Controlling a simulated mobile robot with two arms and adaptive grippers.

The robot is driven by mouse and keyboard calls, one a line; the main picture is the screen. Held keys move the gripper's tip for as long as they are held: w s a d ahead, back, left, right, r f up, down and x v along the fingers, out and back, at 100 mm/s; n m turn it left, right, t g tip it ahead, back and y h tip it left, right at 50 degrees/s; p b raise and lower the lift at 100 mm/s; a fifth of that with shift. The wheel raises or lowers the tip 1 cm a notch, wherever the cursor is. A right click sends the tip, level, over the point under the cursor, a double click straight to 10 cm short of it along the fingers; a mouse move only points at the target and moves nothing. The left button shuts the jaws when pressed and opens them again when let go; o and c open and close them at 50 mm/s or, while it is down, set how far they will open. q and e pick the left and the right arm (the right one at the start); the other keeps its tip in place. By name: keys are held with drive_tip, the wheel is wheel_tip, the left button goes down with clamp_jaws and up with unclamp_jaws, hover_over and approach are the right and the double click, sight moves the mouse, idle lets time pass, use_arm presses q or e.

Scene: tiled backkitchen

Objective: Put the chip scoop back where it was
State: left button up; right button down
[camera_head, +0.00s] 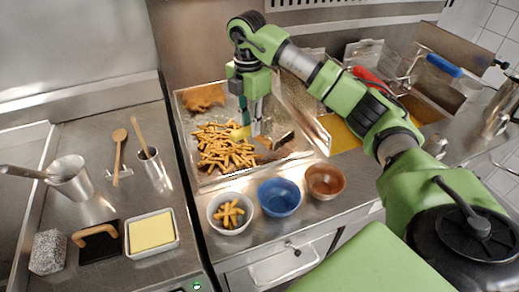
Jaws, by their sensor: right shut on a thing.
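My right gripper (256,122) points down over the right part of the chip tray (190,158), its fingers closed on the chip scoop. A yellow piece (238,132), apparently the scoop's handle, shows just left of the fingertips. The rest of the scoop is hard to make out behind the fingers and against the shiny metal. Loose chips (222,148) lie in the tray, left of and below the gripper. I cannot tell whether the scoop touches the tray. My left gripper is not in view.
Bowls stand in front of the tray: white with chips (230,213), blue (279,197) and brown (326,181). Fryer baskets with red (371,79) and blue (444,66) handles are at the back right. A utensil pot (151,170) and yellow-filled dish (152,233) stand left.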

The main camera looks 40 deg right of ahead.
drive_tip(key=f, duration=0.2)
drive_tip(key=s+f+p, duration=0.1)
drive_tip(key=f, duration=0.1)
drive_tip(key=shift+s+f, duration=0.15)
wheel_tip(320, 180, down, 4)
drive_tip(key=shift+r+p, duration=0.1)
drive_tip(key=shift+p, duration=0.4)
drive_tip(key=c, duration=1.8)
unclamp_jaws()
drive_tip(key=shift+c, duration=0.2)
wheel_tip(320, 180, up, 11)
drive_tip(key=b, duration=0.2)
drive_tip(key=shift+a+b, duration=0.1)
drive_tip(key=shift+b, duration=0.3)
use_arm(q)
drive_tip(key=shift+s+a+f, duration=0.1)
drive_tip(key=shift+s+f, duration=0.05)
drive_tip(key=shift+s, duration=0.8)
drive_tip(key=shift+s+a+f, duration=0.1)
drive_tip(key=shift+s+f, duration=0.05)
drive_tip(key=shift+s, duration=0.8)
use_arm(e)
drive_tip(key=shift+r, duration=0.5)
